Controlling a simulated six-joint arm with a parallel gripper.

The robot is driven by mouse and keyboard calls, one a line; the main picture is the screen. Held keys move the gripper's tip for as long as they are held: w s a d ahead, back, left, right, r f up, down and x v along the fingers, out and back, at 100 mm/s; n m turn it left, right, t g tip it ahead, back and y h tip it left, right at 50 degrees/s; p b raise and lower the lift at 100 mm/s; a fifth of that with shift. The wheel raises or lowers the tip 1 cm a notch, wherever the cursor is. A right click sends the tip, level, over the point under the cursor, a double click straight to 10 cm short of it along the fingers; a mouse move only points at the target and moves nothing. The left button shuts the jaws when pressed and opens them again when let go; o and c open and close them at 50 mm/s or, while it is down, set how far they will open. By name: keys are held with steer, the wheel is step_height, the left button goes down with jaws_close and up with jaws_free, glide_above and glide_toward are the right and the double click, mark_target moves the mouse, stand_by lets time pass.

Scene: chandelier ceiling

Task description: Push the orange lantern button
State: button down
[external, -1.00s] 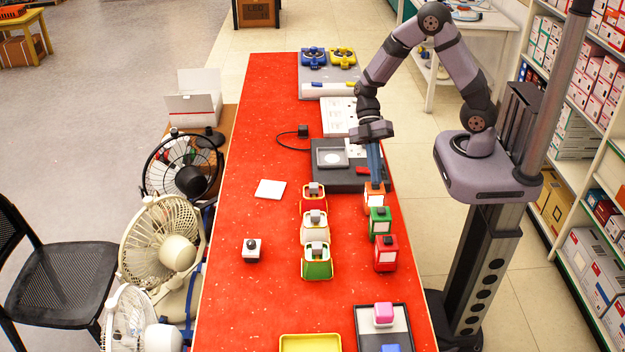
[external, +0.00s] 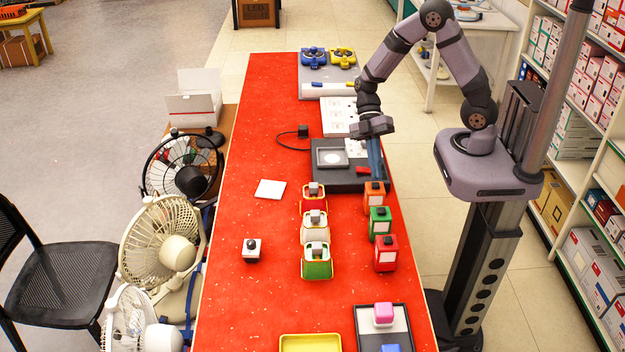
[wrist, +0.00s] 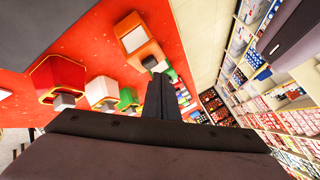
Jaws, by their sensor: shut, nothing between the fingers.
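The orange lantern (external: 374,200) stands near the right edge of the red table, at the far end of a row with the green lantern (external: 380,226) and the red lantern (external: 385,256). Its dark top button (external: 375,185) shows just below my fingertips. My gripper (external: 376,176) is shut and empty, pointing down just above and behind the button; a small gap seems to separate them. In the wrist view, the orange lantern (wrist: 139,42) lies beyond my closed fingers (wrist: 161,82), with its button (wrist: 150,63) near their tips.
Three other lantern-like items, red-yellow (external: 313,194), cream (external: 314,226) and green (external: 317,262), stand in a row to the left. The table's left part is mostly clear around a white card (external: 270,189).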

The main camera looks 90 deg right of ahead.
step_height(320, 180, up, 6)
steer(key=p, duration=0.3)
steer(key=shift+p, duration=0.35)
steer(key=shift+m, duration=0.3)
steer(key=s+d+f+m+g+h, duration=0.1)
steer(key=s+d+f+m+h, duration=0.6)
steer(key=m, duration=0.8)
steer(key=a+r+n+t+h, duration=0.2)
steer(key=a+r+n, duration=0.2)
steer(key=r+n, duration=0.1)
steer(key=shift+w+a+r, duration=0.15)
steer(key=shift+w+r, duration=0.05)
steer(key=shift+r, duration=0.3)
